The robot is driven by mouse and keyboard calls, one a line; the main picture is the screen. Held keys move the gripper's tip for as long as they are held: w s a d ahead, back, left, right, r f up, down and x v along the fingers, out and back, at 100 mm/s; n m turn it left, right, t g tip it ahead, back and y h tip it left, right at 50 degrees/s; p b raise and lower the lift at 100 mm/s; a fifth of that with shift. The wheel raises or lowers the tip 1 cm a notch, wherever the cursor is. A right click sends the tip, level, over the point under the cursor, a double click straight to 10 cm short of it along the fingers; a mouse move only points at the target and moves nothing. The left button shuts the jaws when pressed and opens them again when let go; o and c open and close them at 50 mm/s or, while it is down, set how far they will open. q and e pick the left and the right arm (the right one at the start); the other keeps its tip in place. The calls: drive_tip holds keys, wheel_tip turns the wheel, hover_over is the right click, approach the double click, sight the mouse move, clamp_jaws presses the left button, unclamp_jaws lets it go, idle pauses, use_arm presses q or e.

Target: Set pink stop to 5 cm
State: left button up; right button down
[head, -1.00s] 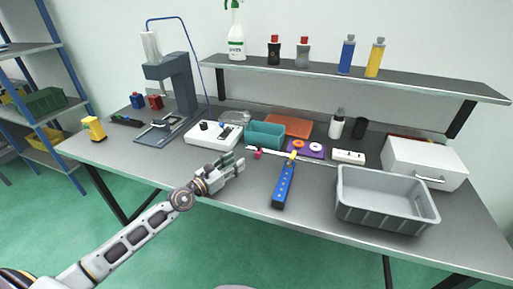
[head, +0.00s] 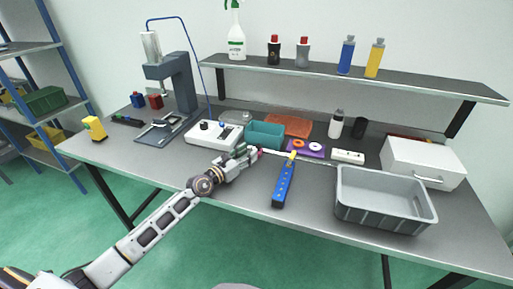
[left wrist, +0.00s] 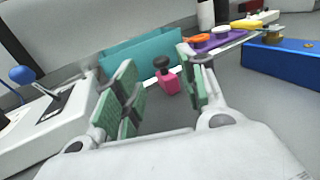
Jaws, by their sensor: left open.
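The pink stop (left wrist: 169,82) with a dark knob on top shows in the left wrist view, beyond and between my open fingers. It sits on a thin pale rail (head: 318,161) that runs along the table in the head view. My left gripper (head: 250,153) is open, with its green-padded fingers (left wrist: 160,82) on either side of the line to the stop. No contact with the stop can be made out. In the head view the gripper mostly covers the stop. My right gripper is not in view.
A teal bin (head: 265,134) stands just behind the stop. The front table strip is clear.

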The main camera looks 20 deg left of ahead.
sight(257, 146)
use_arm(q)
drive_tip(key=shift+x, duration=1.1)
drive_tip(key=shift+w+d, duration=0.3)
drive_tip(key=shift+w, duration=0.25)
drive_tip(key=shift+w+d, duration=0.2)
drive_tip(key=shift+w, duration=0.35)
drive_tip(key=shift+w+d, duration=0.2)
drive_tip(key=shift+w, duration=0.15)
drive_tip(key=shift+w+d, duration=0.1)
drive_tip(key=shift+w, duration=0.1)
drive_tip(key=shift+c, duration=0.6)
clamp_jaws()
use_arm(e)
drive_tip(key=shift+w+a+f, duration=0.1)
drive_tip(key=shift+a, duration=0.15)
